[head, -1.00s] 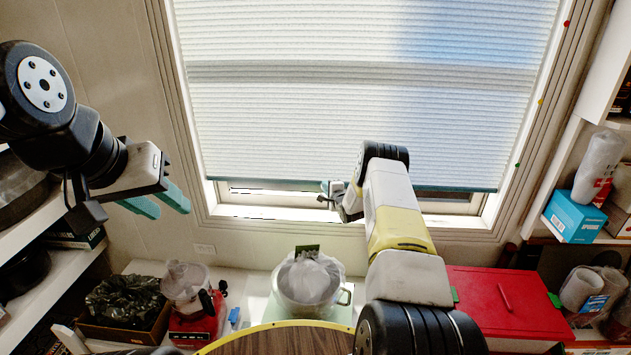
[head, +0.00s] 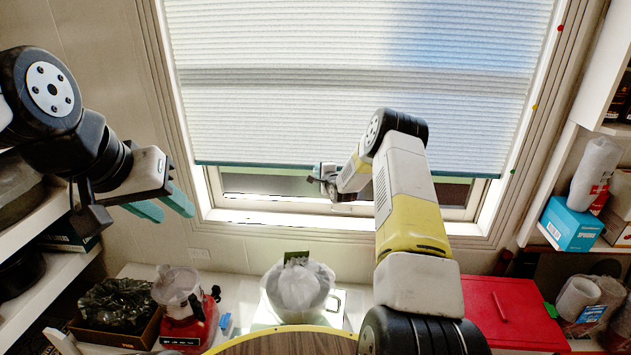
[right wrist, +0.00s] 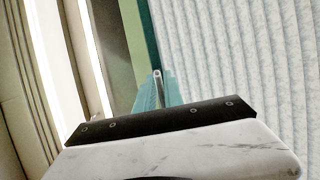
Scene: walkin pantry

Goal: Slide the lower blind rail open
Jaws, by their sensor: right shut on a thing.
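The white pleated blind (head: 340,110) covers most of the window, and its lower rail (head: 250,166) is a thin teal strip along the bottom edge. A band of window opening shows below the rail, above the sill (head: 290,219). My right gripper (head: 322,173) is at the rail near its middle, shut on it. In the right wrist view its teal fingers (right wrist: 156,92) meet the dark teal rail (right wrist: 149,35), with the blind's pleats (right wrist: 235,60) on the right. The exact contact is partly hidden. My left gripper (head: 170,207) is open and empty at the left, away from the blind.
A counter below the window holds a bagged bowl (head: 298,288), a red appliance (head: 188,315), a box with a black bag (head: 118,307) and a red box (head: 512,312). Shelves flank both sides; a blue box (head: 570,224) stands on the right one.

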